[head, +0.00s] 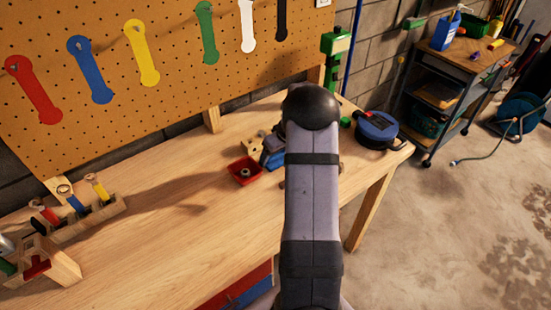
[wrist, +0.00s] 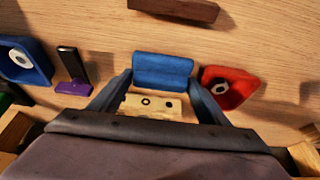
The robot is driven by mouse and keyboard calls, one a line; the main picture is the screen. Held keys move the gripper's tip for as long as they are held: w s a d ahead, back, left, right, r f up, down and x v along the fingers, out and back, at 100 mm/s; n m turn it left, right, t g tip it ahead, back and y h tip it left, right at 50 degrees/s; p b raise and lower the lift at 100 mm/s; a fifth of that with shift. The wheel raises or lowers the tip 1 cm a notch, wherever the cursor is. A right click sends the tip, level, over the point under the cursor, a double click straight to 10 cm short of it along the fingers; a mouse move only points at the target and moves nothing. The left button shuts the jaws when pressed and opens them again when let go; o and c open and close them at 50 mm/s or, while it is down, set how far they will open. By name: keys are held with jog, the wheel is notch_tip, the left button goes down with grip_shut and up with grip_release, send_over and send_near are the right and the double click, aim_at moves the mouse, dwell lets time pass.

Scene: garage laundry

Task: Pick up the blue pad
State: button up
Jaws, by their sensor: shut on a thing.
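The blue pad (wrist: 163,68) is a small padded block at the upper middle of the wrist view. My gripper (wrist: 162,80) has one finger against each side of it and is shut on it. Whether the pad touches the bench or is lifted clear of it, I cannot tell. In the head view my arm hides most of the gripper; some blue shows just left of the arm, and I cannot tell whether it is pad or finger.
A red tray (wrist: 230,86) lies close right of the pad; it also shows in the head view (head: 245,171). A light wooden block with holes (wrist: 150,105) is between my fingers. A dark wood bar (wrist: 175,9) lies beyond. The bench's left-middle (head: 150,215) is clear.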

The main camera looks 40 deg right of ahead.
notch_tip(320, 180, up, 9)
jog(key=shift+f+b, duration=0.1)
jog(key=shift+b, duration=1.15)
jog(key=shift+o, duration=0.7)
jog(key=shift+s+d+f+b, duration=0.15)
jog(key=shift+s+d+f, duration=0.2)
jog(key=shift+s+d, duration=1.65)
jog(key=shift+s+d+f+b, duration=0.1)
jog(key=shift+s+d+f, duration=0.25)
jog(key=shift+s+d, duration=1.65)
jog(key=shift+s+d+f+b, duration=0.25)
jog(key=shift+s+d, duration=0.7)
jog(key=shift+s, duration=2.1)
jog(key=shift+f, duration=0.15)
jog(key=shift+f, duration=0.1)
